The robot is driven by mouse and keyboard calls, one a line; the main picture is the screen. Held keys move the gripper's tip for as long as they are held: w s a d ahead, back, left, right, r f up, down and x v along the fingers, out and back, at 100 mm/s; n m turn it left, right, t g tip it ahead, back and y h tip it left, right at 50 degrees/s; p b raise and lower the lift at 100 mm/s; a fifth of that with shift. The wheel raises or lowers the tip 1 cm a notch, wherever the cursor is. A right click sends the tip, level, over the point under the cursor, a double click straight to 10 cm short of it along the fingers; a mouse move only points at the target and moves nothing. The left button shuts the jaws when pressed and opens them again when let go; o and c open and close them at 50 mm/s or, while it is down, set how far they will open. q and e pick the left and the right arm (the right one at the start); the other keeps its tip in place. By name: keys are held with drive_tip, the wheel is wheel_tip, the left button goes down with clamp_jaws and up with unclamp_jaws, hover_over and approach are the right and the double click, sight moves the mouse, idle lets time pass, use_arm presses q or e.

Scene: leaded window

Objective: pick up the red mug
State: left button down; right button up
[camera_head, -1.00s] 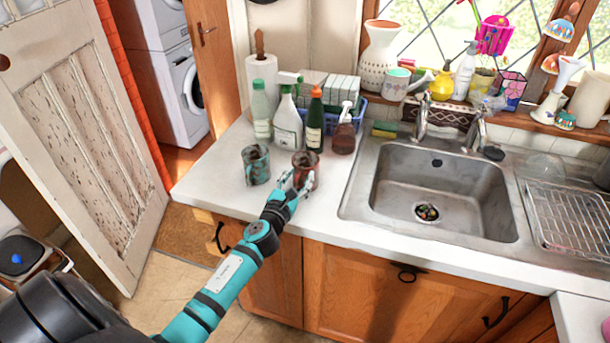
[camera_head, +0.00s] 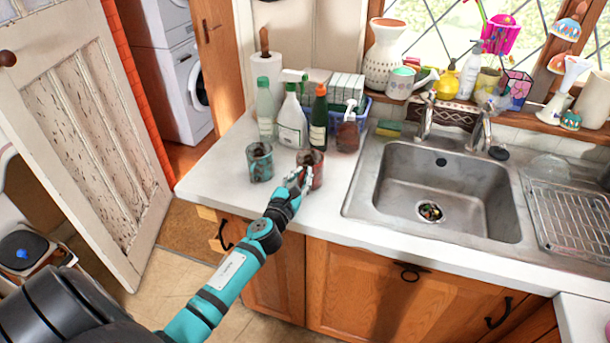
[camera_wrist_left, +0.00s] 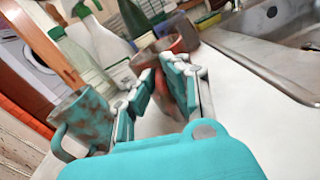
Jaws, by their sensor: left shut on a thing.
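The red mug (camera_head: 316,168) stands upright on the white worktop (camera_head: 215,178), left of the sink. It has a worn red-brown surface and also shows at the top of the left wrist view (camera_wrist_left: 184,42). My left gripper (camera_head: 302,177) is shut on the red mug at its near side. In the left wrist view its fingers (camera_wrist_left: 163,75) cover part of the mug, and I cannot tell whether they hold the handle or the wall. A teal and brown mug (camera_head: 259,163) stands just to the left, apart from the gripper. My right gripper is not in view.
Several bottles (camera_head: 292,122) and a blue basket (camera_head: 364,106) stand close behind the mugs. A paper towel roll (camera_head: 266,68) is at the back left. The metal sink (camera_head: 455,178) lies to the right. The worktop's front left is clear.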

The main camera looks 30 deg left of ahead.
use_arm(q)
drive_tip(key=shift+r, duration=0.2)
drive_tip(key=shift+r+p, duration=0.65)
drive_tip(key=shift+r, duration=0.95)
drive_tip(key=s+d+b, duration=0.1)
drive_tip(key=s+d, duration=0.3)
drive_tip(key=s, duration=0.3)
drive_tip(key=s+d+r+b, duration=0.1)
drive_tip(key=s+d, duration=0.2)
drive_tip(key=s, duration=0.3)
drive_tip(key=shift+s+d+r, duration=0.25)
drive_tip(key=shift+s+d, duration=0.1)
drive_tip(key=shift+s, duration=0.05)
idle(1.1)
